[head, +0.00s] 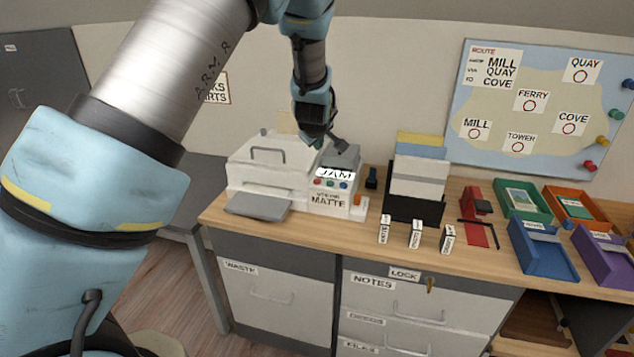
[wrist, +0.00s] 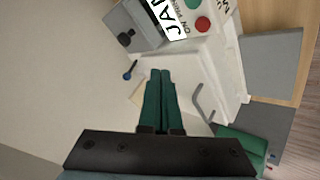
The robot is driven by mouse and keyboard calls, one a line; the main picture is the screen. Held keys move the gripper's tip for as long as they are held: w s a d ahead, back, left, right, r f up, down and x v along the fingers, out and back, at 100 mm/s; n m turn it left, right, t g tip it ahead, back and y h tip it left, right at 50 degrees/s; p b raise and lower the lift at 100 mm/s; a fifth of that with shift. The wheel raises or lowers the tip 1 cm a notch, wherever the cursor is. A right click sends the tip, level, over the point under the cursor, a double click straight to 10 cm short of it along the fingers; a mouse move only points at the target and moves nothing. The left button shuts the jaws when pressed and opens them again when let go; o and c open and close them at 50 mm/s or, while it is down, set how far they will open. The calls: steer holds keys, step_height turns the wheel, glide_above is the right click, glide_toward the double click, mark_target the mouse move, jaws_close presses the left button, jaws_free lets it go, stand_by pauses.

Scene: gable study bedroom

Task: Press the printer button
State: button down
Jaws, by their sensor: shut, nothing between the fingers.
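The white printer (head: 268,160) stands at the left end of the wooden desk. Its right part has a display reading "JAM" (head: 335,174), and below it a row of small round buttons including a red one (head: 318,183) and a blue one (head: 343,185). In the wrist view the red button (wrist: 203,24) and a green button (wrist: 192,4) show near the top edge. My gripper (wrist: 160,72) has its green fingers together and empty, over the printer's white top. In the head view my gripper (head: 315,143) is above and behind the display, apart from the buttons; its tips are partly hidden.
A grey block with a black knob (wrist: 125,38) is beside the display. A black file holder (head: 413,208) with folders and several small labelled blocks (head: 415,234) stand right of the printer. Coloured trays (head: 543,252) fill the right side. A grey output tray (head: 258,206) juts out in front.

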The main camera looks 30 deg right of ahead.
steer(key=b, duration=0.5)
glide_above(318, 185)
steer(key=shift+s+f, duration=0.1)
steer(key=shift+f, duration=4.15)
steer(key=shift+f, duration=0.1)
steer(key=shift+f+b, duration=0.3)
steer(key=shift+b, duration=0.15)
steer(key=shift+f+b, duration=0.35)
steer(key=shift+f, duration=0.05)
steer(key=shift+r, duration=0.1)
steer(key=shift+r+p, duration=0.45)
steer(key=shift+r, duration=0.25)
steer(key=shift+r+p, duration=1.55)
steer(key=shift+r, duration=0.95)
steer(key=shift+a, duration=0.1)
